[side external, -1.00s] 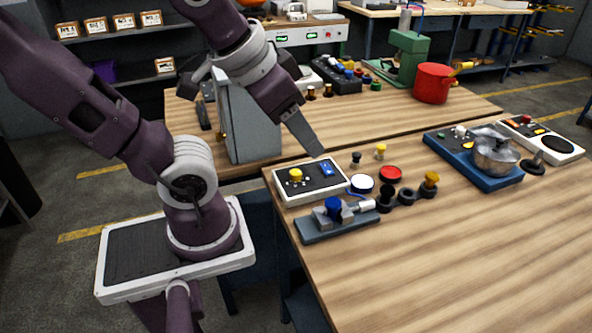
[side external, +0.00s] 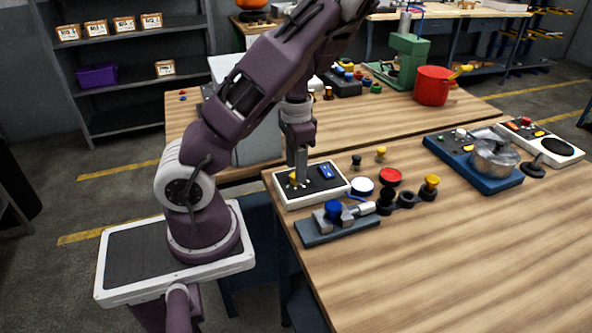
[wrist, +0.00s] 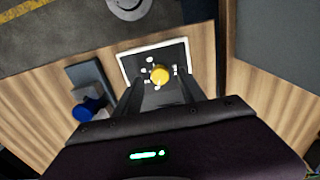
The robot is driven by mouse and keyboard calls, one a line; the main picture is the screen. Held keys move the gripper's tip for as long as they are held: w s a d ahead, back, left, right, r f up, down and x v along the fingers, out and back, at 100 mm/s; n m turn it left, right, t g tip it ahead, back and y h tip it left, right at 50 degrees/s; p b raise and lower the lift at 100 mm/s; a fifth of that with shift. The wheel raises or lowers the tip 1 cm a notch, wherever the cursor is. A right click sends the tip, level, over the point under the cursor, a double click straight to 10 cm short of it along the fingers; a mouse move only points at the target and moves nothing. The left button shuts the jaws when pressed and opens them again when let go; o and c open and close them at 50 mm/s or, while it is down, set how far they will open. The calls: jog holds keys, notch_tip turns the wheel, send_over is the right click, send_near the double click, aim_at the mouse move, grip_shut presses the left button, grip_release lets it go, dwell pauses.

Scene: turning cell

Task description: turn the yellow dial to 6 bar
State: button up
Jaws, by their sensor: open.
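The yellow dial (wrist: 160,74) sits on a white-rimmed black panel (wrist: 184,54), ringed by small white marks too small to read. In the side view the dial (side external: 294,180) is partly hidden behind my gripper (side external: 299,178), which points straight down over the panel (side external: 321,184). In the wrist view my gripper (wrist: 158,90) is open, with one finger to each side of the dial. I cannot tell whether either finger touches it.
A blue switch (side external: 326,172) is on the same panel. A vise-like fixture with a blue knob (side external: 333,209) stands in front. Loose knobs and caps, including a red cap (side external: 390,177), lie to the right. The right front of the table (side external: 460,260) is clear.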

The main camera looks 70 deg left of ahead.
jog(key=shift+f, duration=0.95)
jog(key=shift+c, duration=0.5)
grip_shut()
